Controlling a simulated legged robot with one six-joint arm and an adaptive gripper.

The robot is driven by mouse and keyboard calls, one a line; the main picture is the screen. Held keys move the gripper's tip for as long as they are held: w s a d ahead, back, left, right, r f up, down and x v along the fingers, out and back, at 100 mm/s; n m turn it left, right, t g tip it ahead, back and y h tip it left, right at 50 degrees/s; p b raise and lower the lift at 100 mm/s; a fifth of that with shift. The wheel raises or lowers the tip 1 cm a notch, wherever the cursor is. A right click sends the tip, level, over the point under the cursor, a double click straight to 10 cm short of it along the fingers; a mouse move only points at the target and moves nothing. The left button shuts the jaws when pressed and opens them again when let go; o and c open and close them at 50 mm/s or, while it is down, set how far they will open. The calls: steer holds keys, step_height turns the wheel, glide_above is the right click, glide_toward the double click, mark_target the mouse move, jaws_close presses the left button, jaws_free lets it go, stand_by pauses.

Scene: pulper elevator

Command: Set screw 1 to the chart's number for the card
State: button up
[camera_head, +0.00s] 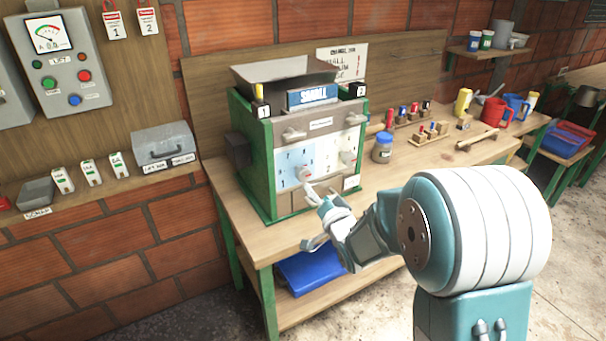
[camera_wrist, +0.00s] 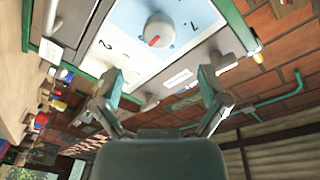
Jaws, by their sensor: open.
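The pulper (camera_head: 255,165) stands on the bench, a green-framed machine with a hopper. Its front has a pale blue and white dial panel (camera_head: 288,158). A round grey knob (camera_head: 303,173) sits low on the blue part, probably screw 1. It is large in the wrist view (camera_wrist: 159,30), with a red mark on its lower left edge and numerals around it. A second knob (camera_head: 347,158) is to its right. A card reading SMALL (camera_head: 313,94) is at the top. The chart (camera_head: 342,62) is behind, its numbers unreadable.
Small levers (camera_head: 293,134) project above the dial panel. A jar (camera_head: 382,150), a rack of small coloured items (camera_head: 405,118) and mugs (camera_head: 494,110) stand right on the bench. A blue bin (camera_head: 310,272) is below. Tags and a switch box (camera_head: 58,60) hang at left.

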mark_target(305, 176)
steer(key=x, duration=0.9)
steer(key=shift+w, duration=0.15)
steer(key=c, duration=1.1)
